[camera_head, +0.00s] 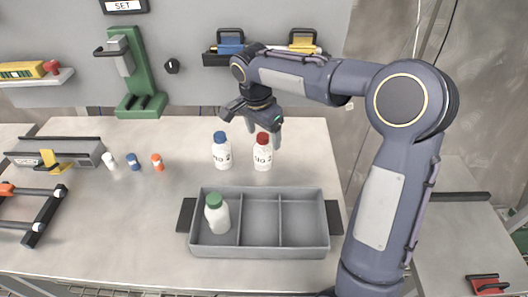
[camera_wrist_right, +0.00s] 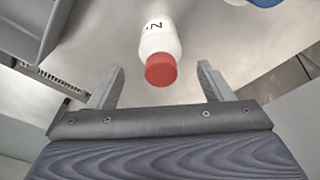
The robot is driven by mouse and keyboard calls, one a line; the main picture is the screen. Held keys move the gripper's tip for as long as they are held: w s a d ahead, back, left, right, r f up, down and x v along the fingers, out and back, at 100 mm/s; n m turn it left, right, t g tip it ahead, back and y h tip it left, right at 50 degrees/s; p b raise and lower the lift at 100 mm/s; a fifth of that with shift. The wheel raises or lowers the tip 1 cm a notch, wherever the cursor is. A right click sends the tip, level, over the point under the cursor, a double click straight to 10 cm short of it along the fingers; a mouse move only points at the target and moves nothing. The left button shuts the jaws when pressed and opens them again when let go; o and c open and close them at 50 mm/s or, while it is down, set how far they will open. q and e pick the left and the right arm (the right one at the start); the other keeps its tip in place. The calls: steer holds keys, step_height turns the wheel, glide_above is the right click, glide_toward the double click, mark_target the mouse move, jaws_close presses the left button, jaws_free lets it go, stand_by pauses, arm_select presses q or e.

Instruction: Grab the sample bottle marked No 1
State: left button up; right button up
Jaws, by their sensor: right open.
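A white bottle with a red cap (camera_head: 262,155) stands upright on the table behind the tray; in the right wrist view its red cap (camera_wrist_right: 161,69) lies ahead of and between the finger lines. A white bottle with a blue cap (camera_head: 222,154) stands to its left. Both labels begin with "No", but I cannot read the digits surely. A white bottle with a green cap (camera_head: 217,217) stands in the tray's left compartment, no number visible. My right gripper (camera_head: 254,116) is open and empty, just behind and above the red-capped bottle; it also shows in the wrist view (camera_wrist_right: 160,88). My left gripper is out of view.
The grey tray (camera_head: 258,252) has three compartments; the middle and right ones are empty. Small white (camera_head: 108,161), blue (camera_head: 133,161) and orange (camera_head: 157,162) capped items stand at left. A green press-like stand (camera_head: 132,70) is at the back.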

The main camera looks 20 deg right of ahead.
mark_target(263, 144)
step_height(263, 144, down, 4)
steer(key=shift+w+d+f, duration=0.1)
steer(key=shift+w+f, duration=0.05)
steer(key=shift+f, duration=0.05)
steer(key=shift+c, duration=0.2)
steer(key=c, duration=1.1)
steer(key=shift+r, duration=0.1)
